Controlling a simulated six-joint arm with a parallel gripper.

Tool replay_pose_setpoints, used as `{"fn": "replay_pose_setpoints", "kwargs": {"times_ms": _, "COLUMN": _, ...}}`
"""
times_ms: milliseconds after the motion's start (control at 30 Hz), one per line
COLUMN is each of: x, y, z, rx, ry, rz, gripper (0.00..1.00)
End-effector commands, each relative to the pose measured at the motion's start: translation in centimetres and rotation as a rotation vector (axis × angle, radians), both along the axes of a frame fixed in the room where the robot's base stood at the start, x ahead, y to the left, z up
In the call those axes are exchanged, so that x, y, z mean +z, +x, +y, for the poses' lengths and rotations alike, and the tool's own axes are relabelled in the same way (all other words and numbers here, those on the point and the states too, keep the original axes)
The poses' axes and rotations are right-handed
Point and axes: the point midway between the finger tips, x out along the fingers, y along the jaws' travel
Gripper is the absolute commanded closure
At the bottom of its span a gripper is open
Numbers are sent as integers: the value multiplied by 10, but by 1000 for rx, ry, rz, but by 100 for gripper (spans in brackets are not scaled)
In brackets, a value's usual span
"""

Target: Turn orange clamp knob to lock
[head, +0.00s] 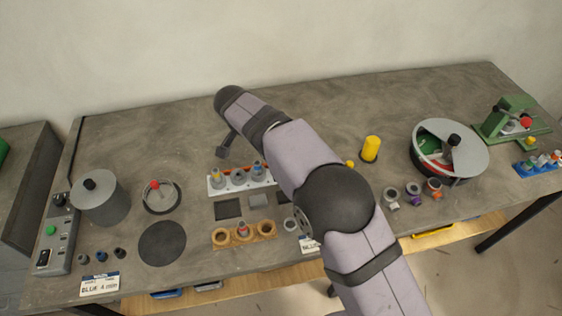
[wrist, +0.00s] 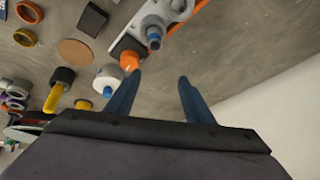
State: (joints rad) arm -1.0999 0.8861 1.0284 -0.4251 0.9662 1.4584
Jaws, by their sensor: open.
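An orange knob (wrist: 129,61) shows in the wrist view, just beyond the tip of my left finger in the picture and beside a dark plate. I cannot pick it out in the head view, where my arm covers the middle of the bench. My gripper (wrist: 160,76) has two blue fingers, spread apart with nothing between them. The knob lies outside the gap, to its left; I cannot tell the height between them. A white rail with grey round parts (wrist: 155,25) is above the gap in the wrist view; a white rail (head: 214,190) also shows in the head view.
A white cylinder (wrist: 106,77) and a black-and-yellow piece (wrist: 60,84) lie left of the fingers. In the head view, a yellow cylinder (head: 371,149) and round grey container (head: 450,150) stand right of my arm, a grey pot (head: 100,200) far left. The back-left bench is clear.

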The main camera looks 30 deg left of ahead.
Motion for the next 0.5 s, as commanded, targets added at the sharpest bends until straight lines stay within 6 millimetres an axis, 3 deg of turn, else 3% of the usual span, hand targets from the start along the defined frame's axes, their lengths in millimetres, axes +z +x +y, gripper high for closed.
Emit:
{"fn": "replay_pose_setpoints", "kwargs": {"times_ms": 300, "x": -2, "y": -37, "z": -9, "rx": 303, "ry": 121, "rz": -48, "gripper": 52}}
{"fn": "replay_pose_setpoints", "kwargs": {"times_ms": 500, "x": -29, "y": -48, "z": -24, "rx": 559, "ry": 199, "rz": -115, "gripper": 52}}
